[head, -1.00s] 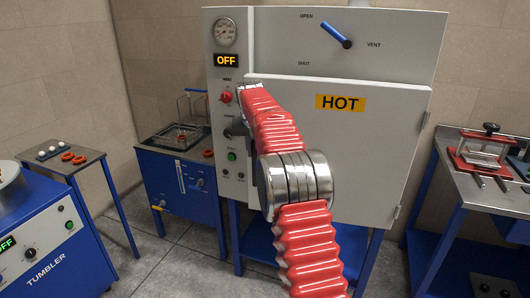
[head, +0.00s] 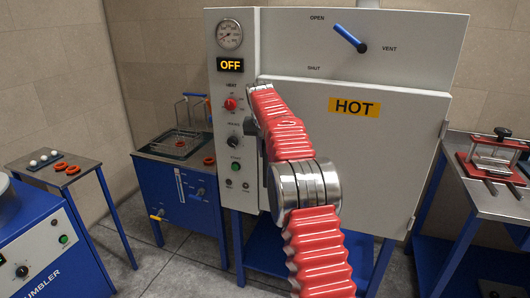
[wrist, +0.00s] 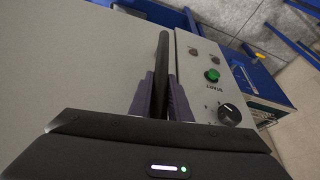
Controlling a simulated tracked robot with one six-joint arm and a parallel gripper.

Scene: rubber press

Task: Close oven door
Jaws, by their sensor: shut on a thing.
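The grey oven (head: 219,103) stands ahead in the head view. Its door (head: 375,155) carries a yellow HOT label and has hinges on its right side. The door sits close to the oven front, but I cannot tell whether it is fully shut. In the wrist view, the door's black bar handle (wrist: 163,55) stands between the two fingers of my gripper (wrist: 162,97), which is shut on it. In the head view my red arm covers much of the door's left edge and the gripper.
The control panel (wrist: 212,95) with knobs and a green button lies just beside the handle. A blue lever (head: 349,38) sits above the door. A blue bath unit (head: 176,195) stands left, a table with a small press (head: 492,155) right.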

